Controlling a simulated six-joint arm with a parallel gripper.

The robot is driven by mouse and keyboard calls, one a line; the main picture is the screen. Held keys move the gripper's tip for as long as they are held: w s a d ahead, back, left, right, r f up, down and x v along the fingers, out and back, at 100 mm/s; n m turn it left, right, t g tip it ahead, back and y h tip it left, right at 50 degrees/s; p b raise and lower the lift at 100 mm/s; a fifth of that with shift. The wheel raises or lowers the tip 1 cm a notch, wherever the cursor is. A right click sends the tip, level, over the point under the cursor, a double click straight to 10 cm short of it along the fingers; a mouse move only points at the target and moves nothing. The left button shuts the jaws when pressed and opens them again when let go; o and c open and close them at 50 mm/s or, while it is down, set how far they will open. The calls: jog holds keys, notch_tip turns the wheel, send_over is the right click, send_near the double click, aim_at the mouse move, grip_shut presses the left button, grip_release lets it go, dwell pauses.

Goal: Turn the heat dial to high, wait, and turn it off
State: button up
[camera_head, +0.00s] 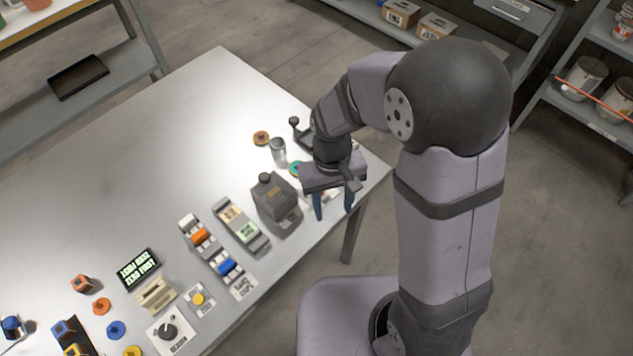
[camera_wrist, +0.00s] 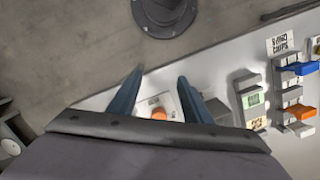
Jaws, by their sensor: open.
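A black round dial (camera_head: 169,331) sits on a white labelled plate at the front left of the table in the head view. Its label is too small to read, so I cannot confirm it is the heat dial. My gripper (camera_head: 334,208) is over the table's right front edge, far to the right of that dial, pointing down with its blue fingers apart and empty. In the wrist view my gripper (camera_wrist: 160,74) shows the same open fingers. An orange round piece (camera_wrist: 158,114) on a pale plate shows between them. The black dial is not seen in the wrist view.
A dark grey box-shaped container (camera_head: 277,198) stands left of my gripper, near a small glass jar (camera_head: 278,150). Racks with orange and blue pieces (camera_head: 201,237) and a green-lettered display (camera_head: 138,269) lie toward the dial. The table's back left is clear.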

jog(key=w+a+m, duration=0.1)
jog(key=w, duration=0.1)
jog(key=w+r+m, duration=0.1)
jog(key=w, duration=0.1)
jog(key=w+a+m+t, duration=0.1)
jog(key=w, duration=0.1)
jog(key=shift+a+r, duration=0.25)
jog(key=shift+a, duration=0.05)
jog(key=w+r+m, duration=0.1)
jog(key=m, duration=0.1)
jog(key=w+a+m, duration=0.1)
jog(key=shift+w+r+m+t+y, duration=0.25)
jog(key=shift+r+m+t+y, duration=0.05)
jog(key=shift+r+m, duration=0.1)
jog(key=m, duration=0.4)
jog(key=shift+s+d, duration=0.1)
jog(key=shift+s, duration=0.05)
jog(key=shift+f, duration=0.15)
jog(key=shift+f+p, duration=0.6)
jog(key=shift+f, duration=2.95)
jog(key=c, duration=1.1)
